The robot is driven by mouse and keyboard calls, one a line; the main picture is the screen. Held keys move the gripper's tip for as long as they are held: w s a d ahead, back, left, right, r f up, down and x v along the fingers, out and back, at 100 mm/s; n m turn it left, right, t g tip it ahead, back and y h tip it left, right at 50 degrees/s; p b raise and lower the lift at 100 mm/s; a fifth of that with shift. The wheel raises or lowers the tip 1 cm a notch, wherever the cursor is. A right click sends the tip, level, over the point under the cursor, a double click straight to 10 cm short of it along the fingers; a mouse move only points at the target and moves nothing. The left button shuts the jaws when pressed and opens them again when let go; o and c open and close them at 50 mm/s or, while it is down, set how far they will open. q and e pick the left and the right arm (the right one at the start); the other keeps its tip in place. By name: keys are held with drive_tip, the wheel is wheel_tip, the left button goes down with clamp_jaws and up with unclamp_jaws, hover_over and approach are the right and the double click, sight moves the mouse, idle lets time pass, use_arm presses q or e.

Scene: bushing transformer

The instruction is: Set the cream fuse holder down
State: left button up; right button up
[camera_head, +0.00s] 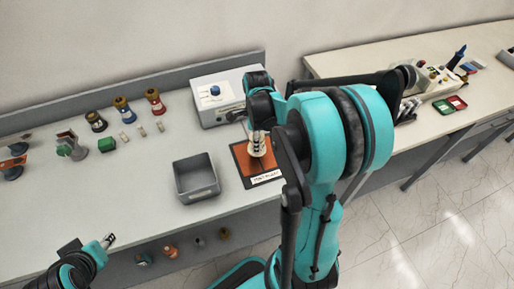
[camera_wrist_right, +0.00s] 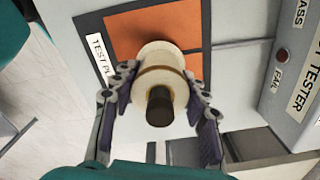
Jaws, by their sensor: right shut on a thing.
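The cream fuse holder (camera_wrist_right: 160,68) is a cream cylinder with a tan band and a dark end facing the right wrist camera. My right gripper (camera_wrist_right: 160,105) is shut on it, one finger on each side. It is over the orange test plate (camera_wrist_right: 128,40); whether it touches the plate I cannot tell. In the head view the cream fuse holder (camera_head: 257,150) is partly hidden by my right gripper (camera_head: 258,138), above the dark-framed orange plate (camera_head: 246,168). My left gripper (camera_head: 108,241) is at the lower left, away from the objects; its jaw opening is unclear.
A grey bin (camera_head: 196,179) stands left of the plate. A white tester box (camera_head: 222,97) stands behind it. Several coloured bushings and small parts, including a red one (camera_head: 154,101), stand at the left. Bench space is clear in front of them.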

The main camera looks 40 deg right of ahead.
drive_tip(key=shift+f+b, duration=0.65)
drive_tip(key=shift+f, duration=1.2)
drive_tip(key=shift+s+f, duration=0.1)
drive_tip(key=o, duration=1.3)
drive_tip(key=shift+o, duration=0.2)
